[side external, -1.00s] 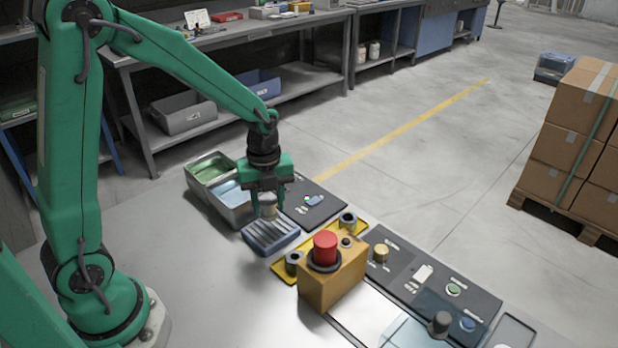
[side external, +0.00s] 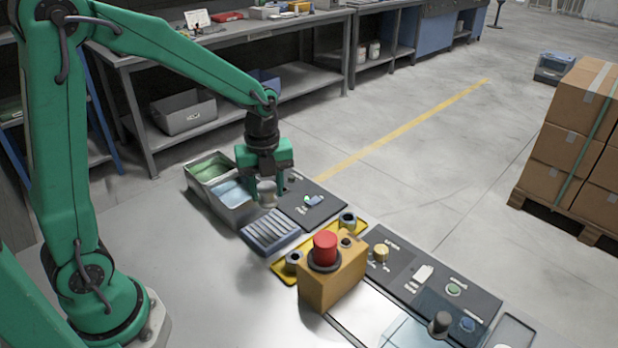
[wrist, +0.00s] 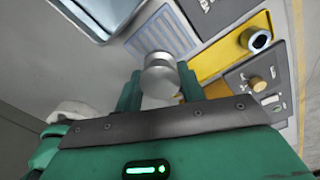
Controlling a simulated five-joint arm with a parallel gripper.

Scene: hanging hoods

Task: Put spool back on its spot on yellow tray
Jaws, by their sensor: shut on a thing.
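The spool is a silvery grey cylinder with a flange (side external: 267,187). It is held upright between the green fingers of my gripper (side external: 267,193), above the area between the slotted blue-grey rack and the dark panel. In the wrist view the spool (wrist: 160,72) sits between my two fingertips. The yellow tray (side external: 361,229) lies to the right of my gripper, partly hidden behind an orange box. Dark ring-shaped parts (side external: 348,219) stand on its ends. In the wrist view, the tray (wrist: 215,62) lies right of the spool.
The orange box (side external: 335,285) with a red button stands in front of the tray. The slotted rack (side external: 270,232) lies just below my gripper. Metal bins (side external: 212,168) stand at left. Dark panels with knobs (side external: 440,280) run to the right. The bench front left is bare.

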